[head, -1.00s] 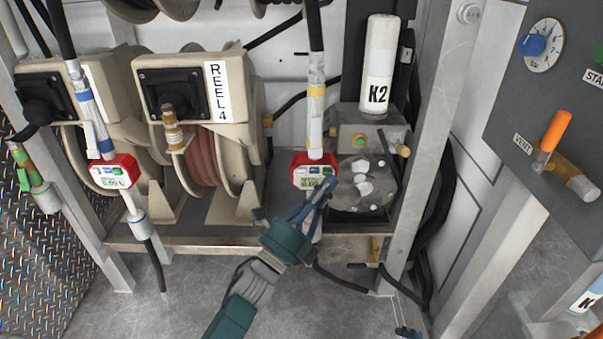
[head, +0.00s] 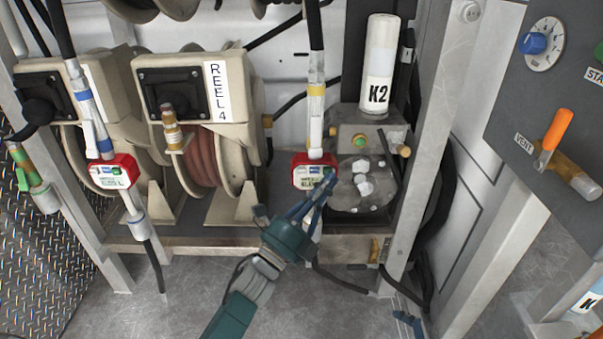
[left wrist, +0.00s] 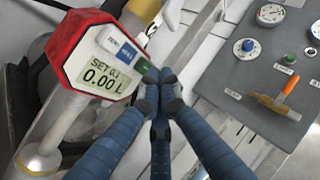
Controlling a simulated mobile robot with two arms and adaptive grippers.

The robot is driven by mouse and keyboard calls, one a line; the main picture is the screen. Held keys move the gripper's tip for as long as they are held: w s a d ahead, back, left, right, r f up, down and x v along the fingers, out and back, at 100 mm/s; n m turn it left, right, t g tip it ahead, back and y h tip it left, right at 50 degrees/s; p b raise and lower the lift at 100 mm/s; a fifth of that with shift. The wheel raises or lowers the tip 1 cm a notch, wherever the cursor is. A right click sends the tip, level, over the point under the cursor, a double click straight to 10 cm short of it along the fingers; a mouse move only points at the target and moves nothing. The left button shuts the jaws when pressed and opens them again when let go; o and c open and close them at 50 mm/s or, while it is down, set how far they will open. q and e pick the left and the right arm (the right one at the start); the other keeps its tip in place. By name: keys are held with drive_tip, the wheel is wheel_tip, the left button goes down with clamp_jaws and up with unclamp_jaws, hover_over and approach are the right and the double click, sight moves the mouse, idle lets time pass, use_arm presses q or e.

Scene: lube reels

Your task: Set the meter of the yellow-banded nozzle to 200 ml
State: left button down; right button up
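The yellow-banded nozzle (head: 316,90) hangs upright right of the REEL 4 reel. Its red meter (head: 300,183) has a pale display and a row of small buttons. In the left wrist view the meter (left wrist: 72,45) shows a blue button (left wrist: 124,52), a green one (left wrist: 141,63) and a display reading "0.00 L" under a small "SET" line. My left gripper (head: 329,181) is shut and empty, its tips at the green button's corner; I cannot tell whether they touch. Blue fingertips, apparently my right gripper (head: 408,320), show at the bottom edge, mostly cut off.
A blue-banded nozzle with another red meter (head: 112,172) hangs at the left. The K2 cylinder (head: 380,65) and a metal pump unit (head: 365,185) stand just right of the near meter. A frame post (head: 425,150) and a control panel (head: 560,90) are further right.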

drive_tip(key=shift+w+a+r, duration=0.1)
drive_tip(key=shift+a, duration=0.1)
idle(0.3)
use_arm(q)
drive_tip(key=shift+w, duration=0.15)
use_arm(e)
drive_tip(key=shift+w+r, duration=0.2)
drive_tip(key=shift+w, duration=0.1)
